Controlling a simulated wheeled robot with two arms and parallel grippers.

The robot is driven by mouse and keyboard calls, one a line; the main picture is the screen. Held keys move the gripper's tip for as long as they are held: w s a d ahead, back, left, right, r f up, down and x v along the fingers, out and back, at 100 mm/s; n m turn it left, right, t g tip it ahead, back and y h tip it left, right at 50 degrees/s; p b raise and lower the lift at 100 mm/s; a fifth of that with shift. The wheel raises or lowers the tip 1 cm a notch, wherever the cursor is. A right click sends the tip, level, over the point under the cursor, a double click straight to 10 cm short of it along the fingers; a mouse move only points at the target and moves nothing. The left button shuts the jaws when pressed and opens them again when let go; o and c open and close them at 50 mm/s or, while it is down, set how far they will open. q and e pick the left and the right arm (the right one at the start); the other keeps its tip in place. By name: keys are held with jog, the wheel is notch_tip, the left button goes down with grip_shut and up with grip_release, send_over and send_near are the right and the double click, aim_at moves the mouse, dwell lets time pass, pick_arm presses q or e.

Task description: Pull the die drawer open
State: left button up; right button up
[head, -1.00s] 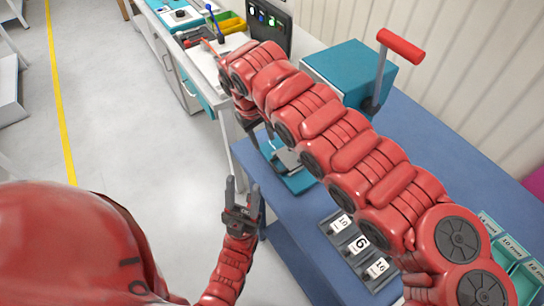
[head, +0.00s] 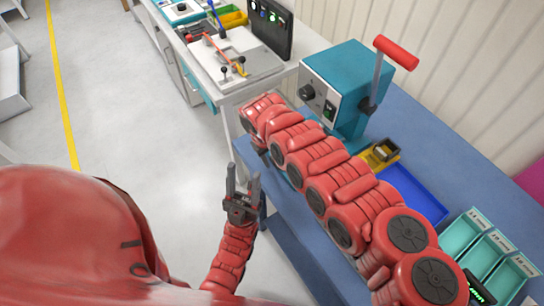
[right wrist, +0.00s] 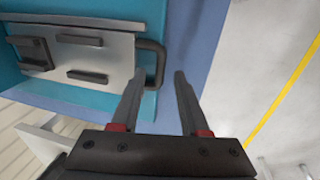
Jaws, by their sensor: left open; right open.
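The teal press (head: 345,85) stands on the blue bench in the head view, with a dial on its front and a red-knobbed lever. In the right wrist view, a grey metal drawer (right wrist: 92,62) with dark blocks on it lies on the teal base. Its dark looped handle (right wrist: 163,62) sticks out from one end. My right gripper (right wrist: 160,74) is open, with the handle's bar appearing between its fingertips; I cannot tell if they touch. In the head view my right arm hides that gripper and the drawer. My left gripper (head: 243,184) is open and empty beside the bench.
A yellow tray (head: 393,157) and a blue tray (head: 428,205) lie on the bench behind my right arm. Teal bins (head: 465,232) stand at the right. A white table (head: 270,72) with tools is at the back. Open floor lies to the left.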

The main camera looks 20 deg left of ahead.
grip_shut()
dwell(1.3)
